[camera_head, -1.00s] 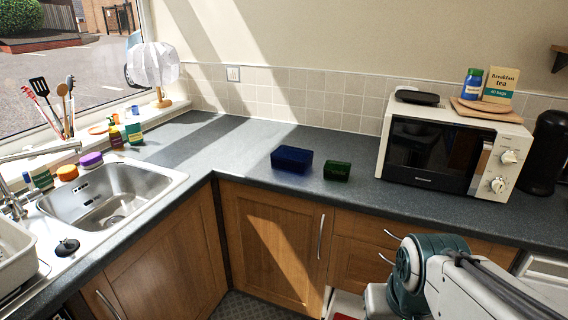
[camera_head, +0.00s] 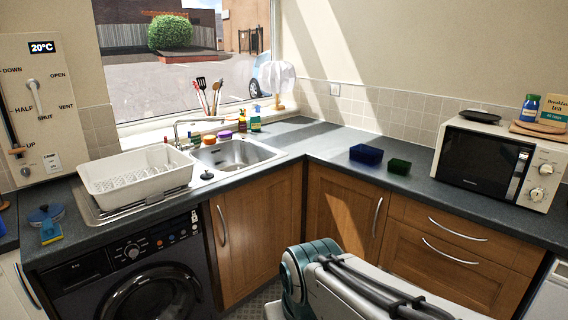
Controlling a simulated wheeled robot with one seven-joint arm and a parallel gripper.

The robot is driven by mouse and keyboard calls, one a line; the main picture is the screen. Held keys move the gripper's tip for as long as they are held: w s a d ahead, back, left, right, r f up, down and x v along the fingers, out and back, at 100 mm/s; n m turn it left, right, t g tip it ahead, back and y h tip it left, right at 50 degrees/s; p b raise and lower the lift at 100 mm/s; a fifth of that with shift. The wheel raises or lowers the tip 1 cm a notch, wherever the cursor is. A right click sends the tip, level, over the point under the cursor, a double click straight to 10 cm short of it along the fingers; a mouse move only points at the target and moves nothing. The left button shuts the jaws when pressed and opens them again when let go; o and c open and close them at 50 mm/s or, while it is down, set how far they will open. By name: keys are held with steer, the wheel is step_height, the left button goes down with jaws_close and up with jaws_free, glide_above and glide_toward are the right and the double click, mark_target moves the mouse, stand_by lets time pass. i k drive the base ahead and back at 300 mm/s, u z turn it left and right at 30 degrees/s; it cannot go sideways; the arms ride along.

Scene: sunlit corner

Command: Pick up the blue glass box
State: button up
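The blue glass box (camera_head: 366,154) sits on the dark worktop to the right of the corner, left of the microwave. It is dark blue and rectangular. A smaller dark green box (camera_head: 399,166) stands just to its right, close beside it. My arm shows at the bottom of the view, in front of the wooden cupboards and below the worktop. My gripper is not in view, so what it holds cannot be seen.
A microwave (camera_head: 484,166) stands on the worktop to the right of the boxes. A sink (camera_head: 232,153) and a white dish rack (camera_head: 135,178) lie to the left. The worktop (camera_head: 330,142) is clear around the boxes. A washing machine (camera_head: 130,265) stands below the rack.

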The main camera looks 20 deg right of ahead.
mark_target(366, 155)
steer(key=u, duration=0.6)
steer(key=i, duration=1.7)
steer(key=z, duration=1.1)
steer(key=i, duration=0.85)
steer(key=z, duration=0.95)
